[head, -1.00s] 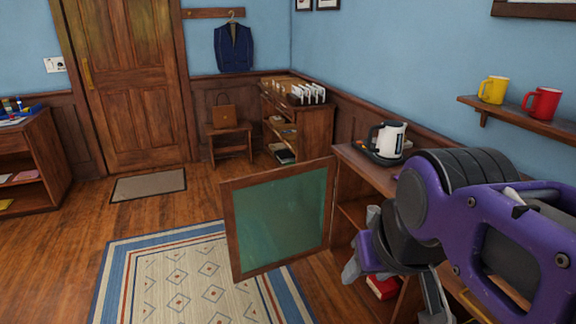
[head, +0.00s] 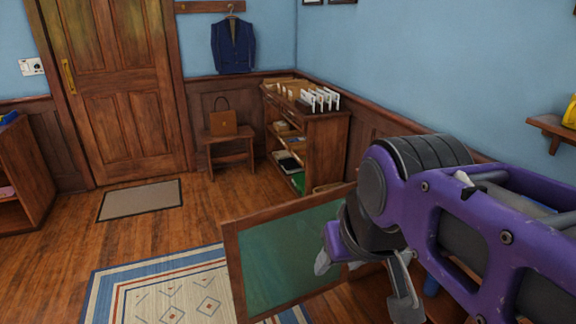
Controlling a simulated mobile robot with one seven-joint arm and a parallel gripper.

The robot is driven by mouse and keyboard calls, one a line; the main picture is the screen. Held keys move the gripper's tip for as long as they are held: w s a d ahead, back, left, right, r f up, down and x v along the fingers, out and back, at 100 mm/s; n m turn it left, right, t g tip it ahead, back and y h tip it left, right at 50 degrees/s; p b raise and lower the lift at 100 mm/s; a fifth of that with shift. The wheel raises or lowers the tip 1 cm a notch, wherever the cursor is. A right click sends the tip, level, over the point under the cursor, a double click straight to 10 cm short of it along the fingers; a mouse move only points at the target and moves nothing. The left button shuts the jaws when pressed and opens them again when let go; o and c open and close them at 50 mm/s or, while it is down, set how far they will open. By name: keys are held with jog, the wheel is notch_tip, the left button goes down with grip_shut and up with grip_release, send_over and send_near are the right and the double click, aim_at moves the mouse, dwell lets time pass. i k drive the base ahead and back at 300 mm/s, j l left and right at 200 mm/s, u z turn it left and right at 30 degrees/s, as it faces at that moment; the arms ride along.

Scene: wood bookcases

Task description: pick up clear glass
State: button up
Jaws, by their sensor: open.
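I cannot make out the clear glass in the head view; my arm covers most of the near bookcase on the right. My gripper (head: 364,284) points downward with its two grey fingers spread apart, open and with nothing seen between them. It is in front of the right part of an open, green-paned cabinet door (head: 280,262), near the bookcase. A small blue item (head: 431,286) shows just behind the right finger, too hidden to identify.
The open door stands out over the floor beside the patterned rug (head: 165,285). A far bookcase (head: 325,150) holds white files on top. A stool (head: 230,145) carries a brown bag. A wall shelf (head: 553,130) is at the right edge.

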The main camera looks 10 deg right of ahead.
aim_at(407, 257)
jog(key=i+z, duration=0.35)
jog(key=z, duration=0.15)
jog(key=i+j+z, duration=0.25)
jog(key=z, duration=0.25)
